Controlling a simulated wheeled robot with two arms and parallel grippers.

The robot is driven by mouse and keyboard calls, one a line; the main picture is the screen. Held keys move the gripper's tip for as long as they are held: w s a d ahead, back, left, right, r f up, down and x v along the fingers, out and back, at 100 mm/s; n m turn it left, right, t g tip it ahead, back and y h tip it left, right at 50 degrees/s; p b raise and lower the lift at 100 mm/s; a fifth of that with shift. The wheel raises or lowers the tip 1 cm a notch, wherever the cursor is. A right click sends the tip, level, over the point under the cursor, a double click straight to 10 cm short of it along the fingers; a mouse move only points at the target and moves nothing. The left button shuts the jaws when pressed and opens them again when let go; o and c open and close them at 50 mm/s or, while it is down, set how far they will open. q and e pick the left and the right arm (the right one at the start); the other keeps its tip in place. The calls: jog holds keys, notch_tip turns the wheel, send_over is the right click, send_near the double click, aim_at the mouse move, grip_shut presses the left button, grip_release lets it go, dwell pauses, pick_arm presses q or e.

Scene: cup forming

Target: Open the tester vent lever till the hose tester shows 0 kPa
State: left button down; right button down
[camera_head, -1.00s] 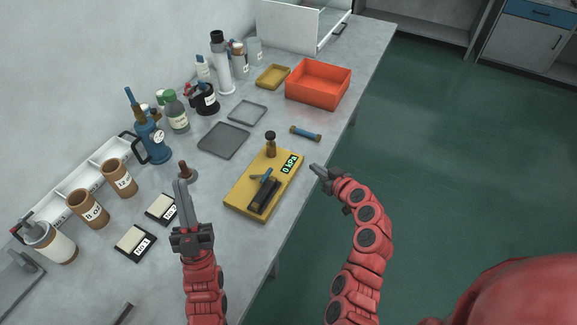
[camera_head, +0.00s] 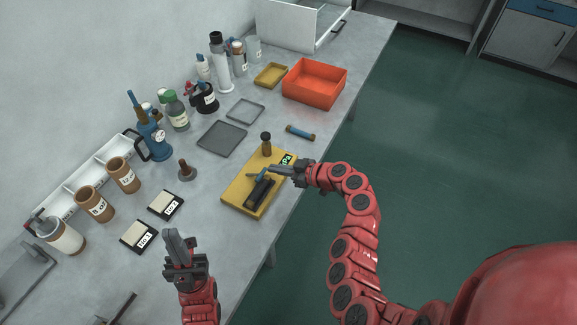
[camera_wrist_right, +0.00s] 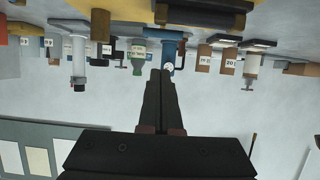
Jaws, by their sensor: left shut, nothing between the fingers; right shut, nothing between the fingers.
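The hose tester (camera_head: 238,196) is a yellow plate on the bench with a black block (camera_head: 259,192), a blue lever (camera_head: 256,175) and a brown-topped post (camera_head: 266,143). Its green display (camera_head: 287,159) is partly covered by my right gripper, so the number cannot be read. My right gripper (camera_head: 272,168) is shut and empty, its tips over the plate close to the blue lever; I cannot tell if they touch. Its shut fingers (camera_wrist_right: 158,85) also show in the right wrist view. My left gripper (camera_head: 173,237) is shut and empty over the near bench, apart from the tester.
A blue-and-brown hose piece (camera_head: 300,132) lies beyond the tester, near an orange bin (camera_head: 315,82) and grey trays (camera_head: 222,138). Brown cups (camera_head: 95,204), label cards (camera_head: 139,236) and a blue pump (camera_head: 152,138) stand left. The bench drops off at the right.

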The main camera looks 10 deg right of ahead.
aim_at(261, 174)
jog(key=a+f, duration=0.1)
jog(key=w+a+f, duration=0.1)
jog(key=shift+w+f, duration=0.15)
jog(key=shift+f, duration=0.25)
jog(key=shift+w+a+f, duration=0.2)
jog(key=shift+a+f, duration=0.05)
jog(key=shift+f, duration=0.5)
jog(key=shift+b, duration=0.3)
